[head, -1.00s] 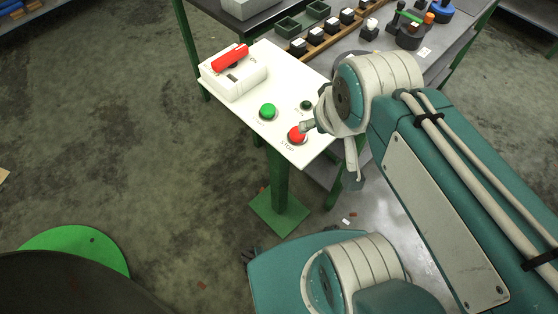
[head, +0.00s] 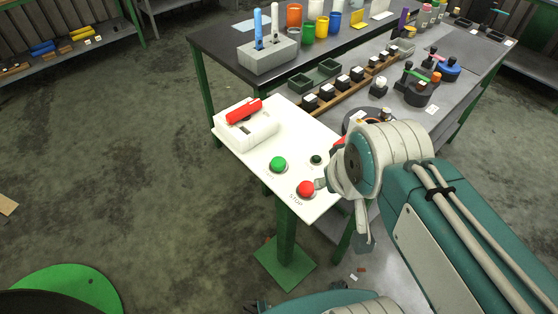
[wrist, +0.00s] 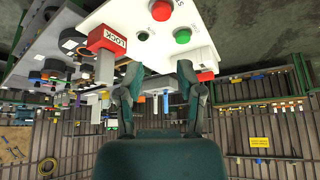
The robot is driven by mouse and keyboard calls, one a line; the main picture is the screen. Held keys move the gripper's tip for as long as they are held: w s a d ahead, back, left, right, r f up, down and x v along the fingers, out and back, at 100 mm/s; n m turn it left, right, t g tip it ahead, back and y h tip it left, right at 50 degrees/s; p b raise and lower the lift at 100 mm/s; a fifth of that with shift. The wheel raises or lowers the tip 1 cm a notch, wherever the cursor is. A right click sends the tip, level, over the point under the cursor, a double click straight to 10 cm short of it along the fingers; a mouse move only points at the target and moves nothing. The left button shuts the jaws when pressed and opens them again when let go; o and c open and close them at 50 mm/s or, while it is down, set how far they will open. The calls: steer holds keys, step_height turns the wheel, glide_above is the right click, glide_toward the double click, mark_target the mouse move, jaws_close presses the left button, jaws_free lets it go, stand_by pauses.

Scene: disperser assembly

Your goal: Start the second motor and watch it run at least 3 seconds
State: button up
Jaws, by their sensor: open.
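A white control panel (head: 300,140) on a green post carries a green button (head: 278,164), a red STOP button (head: 306,189), a small dark-green button or lamp (head: 316,159) and a switch box with a red handle (head: 243,110). My gripper (head: 342,212) is at the panel's right corner, one finger close beside the STOP button. Contact cannot be told. In the wrist view my gripper (wrist: 158,78) has its fingers apart with nothing between them. The green button (wrist: 182,36) and red button (wrist: 161,10) show beyond them. I cannot identify the second motor.
A red LOCK block (wrist: 106,39) shows left of the fingers in the wrist view. Open floor (head: 120,150) lies to the left.

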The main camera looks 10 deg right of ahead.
jaws_close()
stand_by(1.0)
